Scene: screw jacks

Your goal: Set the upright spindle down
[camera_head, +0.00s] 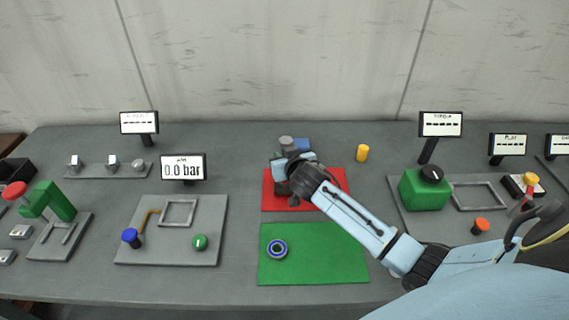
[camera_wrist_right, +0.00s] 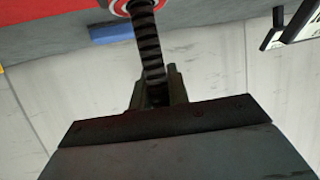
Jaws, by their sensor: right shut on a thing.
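My right gripper (camera_head: 287,182) is over the red mat (camera_head: 333,176), reached from the lower right. In the right wrist view, my right gripper (camera_wrist_right: 160,92) is shut on the dark, threaded spindle (camera_wrist_right: 148,42). The spindle runs from between the fingers to the top edge of that view, where a red and pale ringed part (camera_wrist_right: 122,6) shows, cut off by the frame. In the head view the gripper and wrist hide most of the spindle. I cannot tell whether its lower end touches anything. My left gripper is not in view.
A blue block (camera_head: 302,145) and a grey part (camera_head: 286,143) are behind the gripper. A yellow cylinder (camera_head: 362,153) stands right. Fixture plates (camera_head: 215,220) flank the mats.

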